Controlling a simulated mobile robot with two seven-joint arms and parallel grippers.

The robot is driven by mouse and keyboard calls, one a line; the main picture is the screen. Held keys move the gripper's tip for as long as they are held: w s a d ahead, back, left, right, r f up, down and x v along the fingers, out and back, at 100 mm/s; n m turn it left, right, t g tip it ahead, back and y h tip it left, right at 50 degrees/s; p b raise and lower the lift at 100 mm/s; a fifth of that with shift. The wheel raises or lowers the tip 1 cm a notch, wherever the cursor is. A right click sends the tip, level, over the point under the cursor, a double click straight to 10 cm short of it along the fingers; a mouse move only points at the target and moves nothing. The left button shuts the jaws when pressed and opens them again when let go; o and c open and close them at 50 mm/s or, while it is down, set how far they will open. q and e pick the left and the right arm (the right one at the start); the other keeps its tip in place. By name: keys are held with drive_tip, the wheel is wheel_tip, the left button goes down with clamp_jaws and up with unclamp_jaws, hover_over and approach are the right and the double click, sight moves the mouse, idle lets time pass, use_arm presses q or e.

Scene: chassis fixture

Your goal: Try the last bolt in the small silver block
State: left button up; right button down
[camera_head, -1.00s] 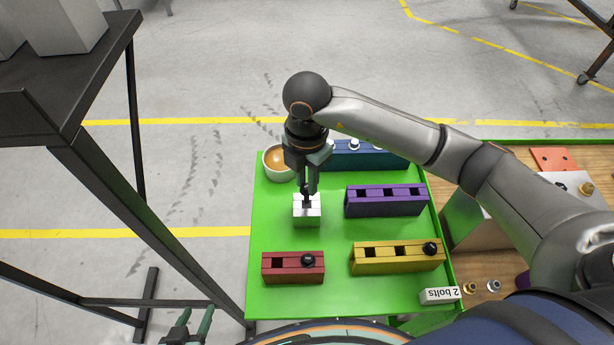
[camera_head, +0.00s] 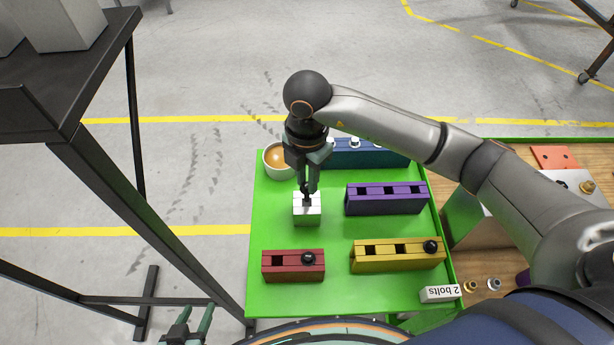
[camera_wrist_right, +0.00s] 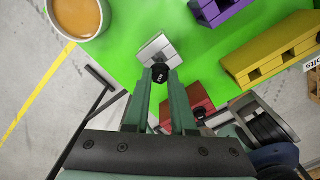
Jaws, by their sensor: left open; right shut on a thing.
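The small silver block (camera_head: 307,216) stands on the green tray (camera_head: 280,235), and it also shows in the right wrist view (camera_wrist_right: 157,48). My right gripper (camera_head: 308,193) is over the block, pointing down. It is shut on a black bolt (camera_wrist_right: 160,73), whose dark head shows between the fingertips in the right wrist view. The bolt is at the top of the block; whether its shank is in the hole is hidden. My left gripper (camera_head: 188,327) is open and empty at the bottom left, off the tray.
Red (camera_head: 293,267), yellow (camera_head: 385,258), purple (camera_head: 385,200) and blue (camera_head: 370,154) slotted blocks stand around the silver block. A white bowl (camera_head: 268,163) with orange-brown contents is behind it. A "2 bolts" label (camera_head: 440,294) and loose bolts (camera_head: 470,286) are at right.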

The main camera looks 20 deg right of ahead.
sight(307, 200)
drive_tip(key=shift+f+b, duration=1.95)
drive_tip(key=shift+f, duration=0.7)
drive_tip(key=c, duration=0.7)
unclamp_jaws()
drive_tip(key=shift+r, duration=0.1)
wheel_tip(307, 200, up, 6)
drive_tip(key=p, duration=0.5)
